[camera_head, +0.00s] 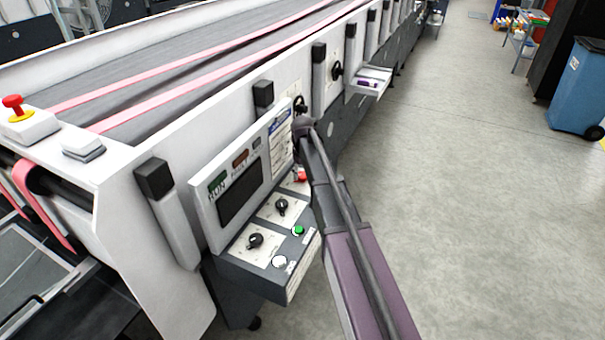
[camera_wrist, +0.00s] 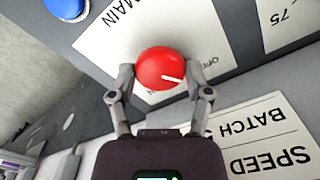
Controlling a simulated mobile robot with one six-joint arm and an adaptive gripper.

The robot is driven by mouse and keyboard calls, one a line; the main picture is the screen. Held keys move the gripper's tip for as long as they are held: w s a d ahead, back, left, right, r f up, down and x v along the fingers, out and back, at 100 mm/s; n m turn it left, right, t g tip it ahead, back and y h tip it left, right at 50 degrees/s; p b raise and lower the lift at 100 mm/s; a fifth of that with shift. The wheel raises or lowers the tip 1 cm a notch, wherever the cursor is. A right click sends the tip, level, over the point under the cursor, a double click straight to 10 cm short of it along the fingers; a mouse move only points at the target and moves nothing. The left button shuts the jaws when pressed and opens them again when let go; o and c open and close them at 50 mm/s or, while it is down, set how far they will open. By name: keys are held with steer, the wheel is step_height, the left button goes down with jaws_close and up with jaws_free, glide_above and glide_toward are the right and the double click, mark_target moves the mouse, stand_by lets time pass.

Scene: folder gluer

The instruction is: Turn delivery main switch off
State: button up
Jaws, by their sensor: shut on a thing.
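The delivery main switch is a round red knob (camera_wrist: 165,68) with a white pointer line, on a white plate marked MAIN (camera_wrist: 98,45). In the wrist view the line points right and slightly down; part of an OFF mark shows right of the knob. My gripper (camera_wrist: 160,76) has one finger on each side of the knob and is shut on it. In the head view a bit of the red knob (camera_head: 301,176) shows at the right end of the control panel, beside my arm. My fingers are hidden there.
A blue button (camera_wrist: 67,7) and a SPEED BATCH plate (camera_wrist: 268,140) lie near the knob. The panel (camera_head: 262,272) also carries black knobs (camera_head: 255,241), a green button (camera_head: 298,230) and a white button (camera_head: 279,262). A screen box (camera_head: 240,192) stands behind.

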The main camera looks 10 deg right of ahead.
steer(key=shift+s+a+n, duration=0.1)
steer(key=shift+n, duration=1)
steer(key=o, duration=1.2)
steer(key=shift+f, duration=0.1)
steer(key=shift+c, duration=0.2)
steer(key=shift+m, duration=0.3)
